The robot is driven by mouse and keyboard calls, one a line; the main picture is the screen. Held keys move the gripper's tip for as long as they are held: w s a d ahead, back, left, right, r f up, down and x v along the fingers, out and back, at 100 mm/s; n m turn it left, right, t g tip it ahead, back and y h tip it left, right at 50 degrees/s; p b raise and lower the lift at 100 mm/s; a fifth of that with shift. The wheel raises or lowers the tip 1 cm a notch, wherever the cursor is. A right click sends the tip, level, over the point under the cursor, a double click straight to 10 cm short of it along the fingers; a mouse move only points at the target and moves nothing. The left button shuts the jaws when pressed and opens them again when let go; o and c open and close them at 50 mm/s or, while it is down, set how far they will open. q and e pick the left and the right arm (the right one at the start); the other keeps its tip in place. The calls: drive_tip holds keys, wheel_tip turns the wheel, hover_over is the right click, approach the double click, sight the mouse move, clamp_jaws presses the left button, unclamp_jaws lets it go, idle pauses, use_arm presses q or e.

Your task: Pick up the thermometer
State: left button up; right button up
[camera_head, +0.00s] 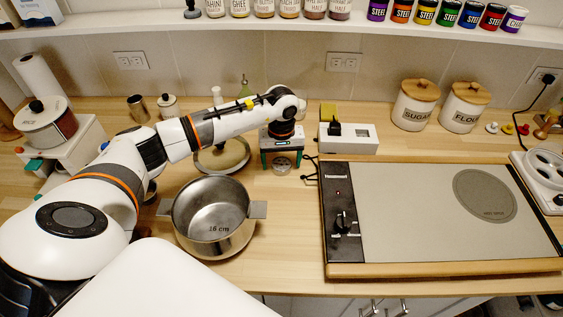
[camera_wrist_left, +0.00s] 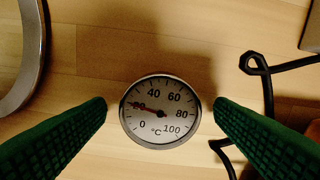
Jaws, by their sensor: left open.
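The thermometer (camera_wrist_left: 160,110) is a round dial with a silver rim, a white face marked in °C and a dark red needle. In the left wrist view it lies between the two green fingers of my left gripper (camera_wrist_left: 160,112), which is open with gaps on both sides. My right gripper is in neither view.
A steel pot (camera_head: 214,215) marked 16 cm stands in front, with a round lid (camera_head: 222,157) behind it. A white device (camera_head: 348,138) with a black cable is right of the gripper. A hotplate (camera_head: 430,215) fills the right. Sugar and flour jars (camera_head: 415,105) stand behind.

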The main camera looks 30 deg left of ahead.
use_arm(q)
drive_tip(key=shift+f, duration=0.1)
drive_tip(key=shift+c, duration=0.4)
drive_tip(key=c, duration=1)
